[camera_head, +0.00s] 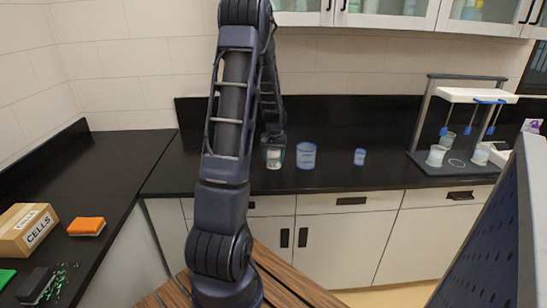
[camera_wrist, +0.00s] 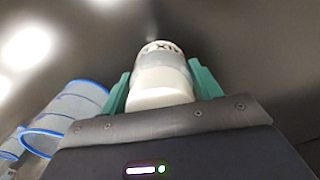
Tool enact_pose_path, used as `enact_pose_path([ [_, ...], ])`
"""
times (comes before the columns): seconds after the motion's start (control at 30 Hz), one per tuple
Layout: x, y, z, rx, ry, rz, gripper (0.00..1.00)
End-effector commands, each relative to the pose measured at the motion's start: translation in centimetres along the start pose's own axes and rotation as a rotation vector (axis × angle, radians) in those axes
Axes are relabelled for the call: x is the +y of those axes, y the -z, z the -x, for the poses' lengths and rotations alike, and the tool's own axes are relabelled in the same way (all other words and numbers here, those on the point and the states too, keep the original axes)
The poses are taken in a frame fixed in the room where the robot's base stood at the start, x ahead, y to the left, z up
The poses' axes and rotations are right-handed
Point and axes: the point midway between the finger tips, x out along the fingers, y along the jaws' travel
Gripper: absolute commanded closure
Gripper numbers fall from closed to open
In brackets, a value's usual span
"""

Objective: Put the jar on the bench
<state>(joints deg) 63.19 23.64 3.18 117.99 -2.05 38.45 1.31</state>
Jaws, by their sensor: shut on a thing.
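A white jar (camera_wrist: 163,75) with dark lettering is between the green fingers of my gripper (camera_wrist: 164,85) in the wrist view. My gripper is shut on it. In the head view the jar (camera_head: 273,158) shows below my gripper (camera_head: 273,145), over the black bench (camera_head: 228,181) along the back wall. It looks upright, with its base at or very near the bench top. I cannot tell whether it touches.
A blue-rimmed beaker (camera_head: 306,156) stands just right of the jar, with a smaller one (camera_head: 360,157) further right. A cardboard box (camera_head: 28,230) and an orange sponge (camera_head: 86,226) lie on the left counter.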

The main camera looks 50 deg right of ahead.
Motion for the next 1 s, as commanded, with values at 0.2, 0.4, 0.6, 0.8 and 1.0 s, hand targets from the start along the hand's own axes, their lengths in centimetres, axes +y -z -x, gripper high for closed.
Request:
enact_pose_path([
  [0.2,0.0,0.0,-0.1,0.0,0.0,0.0,0.6],
  [0.4,0.0,0.0,-0.2,0.001,0.0,0.0,0.16],
  [0.6,0.0,0.0,-0.2,0.001,0.0,0.0,0.16],
  [0.8,0.0,0.1,0.7,0.003,0.0,0.0,0.16],
  [1.0,-0.1,0.1,4.0,0.005,0.0,-0.001,0.16],
])
